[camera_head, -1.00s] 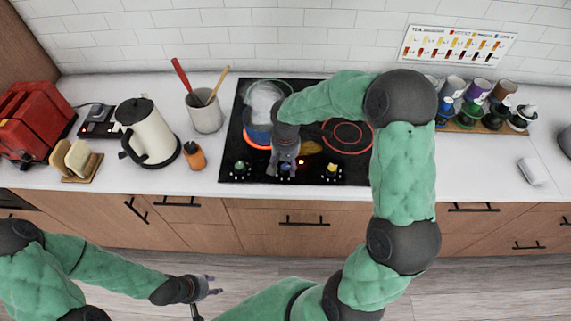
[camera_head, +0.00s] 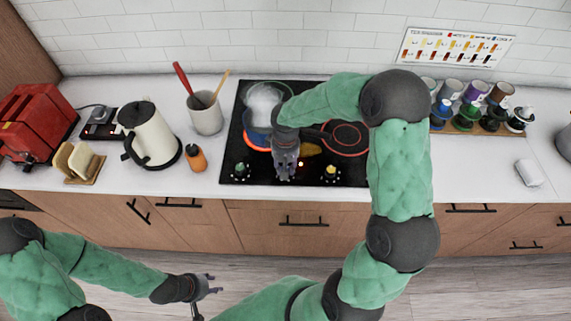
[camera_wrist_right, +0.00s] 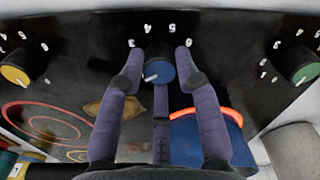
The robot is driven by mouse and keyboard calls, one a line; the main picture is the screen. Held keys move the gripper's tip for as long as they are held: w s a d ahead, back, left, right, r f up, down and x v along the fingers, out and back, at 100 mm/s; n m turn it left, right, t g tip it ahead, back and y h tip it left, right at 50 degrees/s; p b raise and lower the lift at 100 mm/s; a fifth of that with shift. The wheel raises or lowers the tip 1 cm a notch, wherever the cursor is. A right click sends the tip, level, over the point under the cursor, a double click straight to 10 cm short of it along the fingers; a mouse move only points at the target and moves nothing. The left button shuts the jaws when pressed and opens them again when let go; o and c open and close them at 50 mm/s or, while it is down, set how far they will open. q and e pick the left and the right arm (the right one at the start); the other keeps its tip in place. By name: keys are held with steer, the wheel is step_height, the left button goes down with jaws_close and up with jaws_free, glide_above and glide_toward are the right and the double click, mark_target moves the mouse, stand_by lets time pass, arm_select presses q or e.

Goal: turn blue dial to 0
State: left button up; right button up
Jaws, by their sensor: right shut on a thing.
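The blue dial (camera_wrist_right: 160,66) sits on the black stove panel, between the fingers of my right gripper (camera_wrist_right: 158,62) in the right wrist view. The fingers are closed in on both sides of it. Its white mark points to the lower left of that view; small white digits ring it, too small to read surely. In the head view my right gripper (camera_head: 285,174) reaches down to the front edge of the stove (camera_head: 232,165), and the dial is hidden under it. My left gripper (camera_head: 208,287) is open and empty, low in front of the cabinets.
A green dial (camera_head: 240,171) and a yellow dial (camera_head: 330,172) flank the blue one. A pot (camera_head: 264,98) stands on the stove, by a glowing orange ring (camera_head: 257,147). A kettle (camera_head: 150,132) and an orange bottle (camera_head: 195,158) stand left.

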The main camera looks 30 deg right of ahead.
steer(key=n+p, duration=0.2)
steer(key=n, duration=0.3)
steer(key=shift+r+n, duration=0.1)
steer(key=shift+n, duration=0.2)
steer(key=n+p, duration=0.3)
steer(key=n, duration=0.2)
steer(key=shift+n, duration=0.4)
steer(key=o, duration=1.1)
steer(key=shift+o, duration=0.2)
step_height(320, 180, up, 12)
steer(key=shift+f, duration=0.2)
